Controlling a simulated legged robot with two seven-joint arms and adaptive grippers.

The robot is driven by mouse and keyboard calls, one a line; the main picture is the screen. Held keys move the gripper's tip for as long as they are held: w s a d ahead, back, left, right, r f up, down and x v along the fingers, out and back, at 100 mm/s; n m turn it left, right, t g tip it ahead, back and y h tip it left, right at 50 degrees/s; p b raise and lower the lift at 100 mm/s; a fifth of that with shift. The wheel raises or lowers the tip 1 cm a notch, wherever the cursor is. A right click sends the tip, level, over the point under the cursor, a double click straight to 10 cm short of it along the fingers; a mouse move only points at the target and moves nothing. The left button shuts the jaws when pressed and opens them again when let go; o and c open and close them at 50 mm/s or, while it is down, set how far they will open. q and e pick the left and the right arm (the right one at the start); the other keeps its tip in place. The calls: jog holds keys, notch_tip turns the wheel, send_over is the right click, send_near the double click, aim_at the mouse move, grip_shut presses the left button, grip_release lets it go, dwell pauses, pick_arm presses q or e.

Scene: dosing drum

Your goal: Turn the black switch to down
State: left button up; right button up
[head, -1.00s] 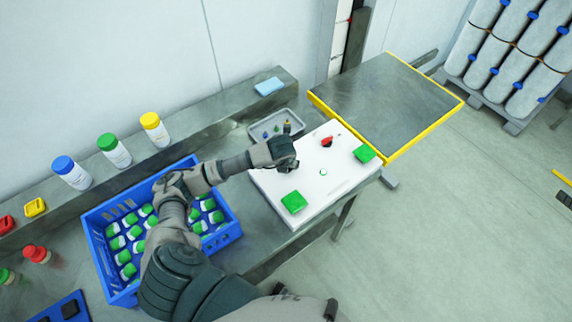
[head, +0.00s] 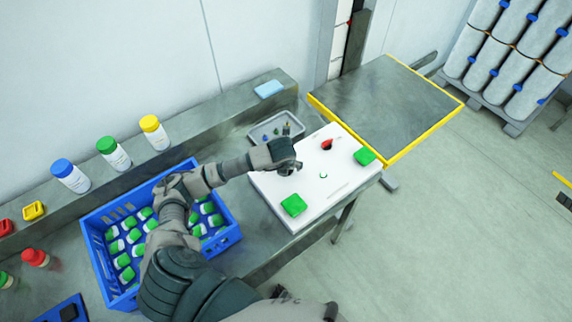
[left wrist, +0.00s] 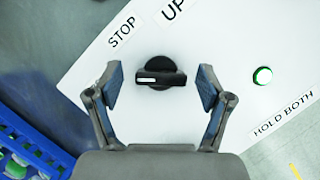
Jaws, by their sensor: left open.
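The black switch (left wrist: 160,73) is a round knob with a bar handle on the white panel (left wrist: 225,35). In the left wrist view its bar lies roughly level in the picture, with a white mark toward its left end. "STOP" and "UP" labels are printed above it; a lower label is not visible. My left gripper (left wrist: 160,84) is open, one finger on each side of the knob, with gaps on both sides. In the head view my left gripper (head: 290,168) is over the panel's left part and hides the switch. My right gripper is not in view.
The panel also carries green buttons (head: 293,205) (head: 365,156), a red switch (head: 326,144) and a green-lit button (left wrist: 263,76). A blue crate (head: 97,262) of green-capped bottles stands left, under my arm. A grey tray (head: 256,138) lies behind the panel.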

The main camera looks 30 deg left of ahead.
pick_arm(q)
jog(key=v, duration=1.1)
jog(key=shift+r, duration=0.4)
